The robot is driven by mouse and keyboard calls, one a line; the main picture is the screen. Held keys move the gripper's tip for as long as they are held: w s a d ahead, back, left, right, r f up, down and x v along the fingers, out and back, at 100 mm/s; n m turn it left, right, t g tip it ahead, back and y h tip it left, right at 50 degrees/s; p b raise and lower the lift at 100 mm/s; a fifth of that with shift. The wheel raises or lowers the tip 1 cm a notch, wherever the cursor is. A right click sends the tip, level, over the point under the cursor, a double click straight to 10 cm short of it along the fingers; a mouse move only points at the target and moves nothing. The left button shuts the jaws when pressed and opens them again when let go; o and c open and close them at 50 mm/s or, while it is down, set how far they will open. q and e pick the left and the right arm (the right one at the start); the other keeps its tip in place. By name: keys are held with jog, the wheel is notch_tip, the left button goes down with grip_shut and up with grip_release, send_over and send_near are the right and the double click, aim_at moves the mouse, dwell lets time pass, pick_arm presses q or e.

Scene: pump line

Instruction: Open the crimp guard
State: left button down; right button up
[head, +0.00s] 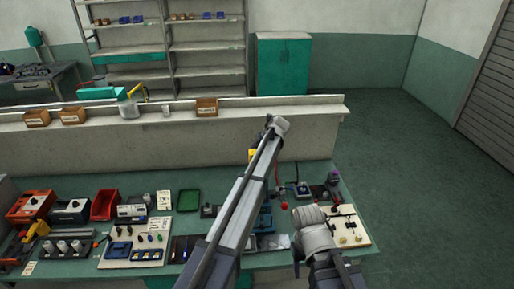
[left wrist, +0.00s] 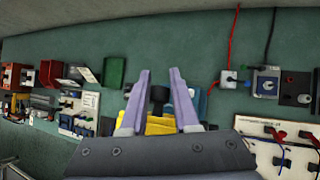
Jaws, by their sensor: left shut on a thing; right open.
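In the left wrist view my left gripper (left wrist: 159,88) has its two pale fingers on either side of a dark upright handle (left wrist: 158,95). It is shut on this handle. A yellow part (left wrist: 162,124), which looks like the crimp guard, shows just below the handle. Its lower side is hidden by my gripper body. Blue parts of a device show beside the right finger.
A green tray (head: 189,200) and a red bin (head: 105,205) stand left of my left arm. A low wall (head: 180,145) bounds the bench behind.

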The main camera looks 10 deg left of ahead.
pick_arm(q)
jog(key=shift+s+d+f, duration=0.15)
jog(key=shift+d, duration=0.1)
jog(key=c, duration=1.1)
grip_release()
jog(key=o, duration=0.4)
jog(key=shift+w, duration=0.2)
jog(key=shift+a, duration=0.1)
jog(key=shift+s+d+r+p, duration=0.2)
jog(key=shift+r+p, duration=0.25)
jog(key=shift+p, duration=0.05)
jog(key=p+v, duration=0.4)
jog(key=v, duration=0.2)
jog(key=shift+p, duration=0.35)
jog(key=shift+s+d+r+p, duration=0.2)
jog(key=shift+s+r+p, duration=0.1)
jog(key=shift+r, duration=0.05)
jog(key=shift+f, duration=0.1)
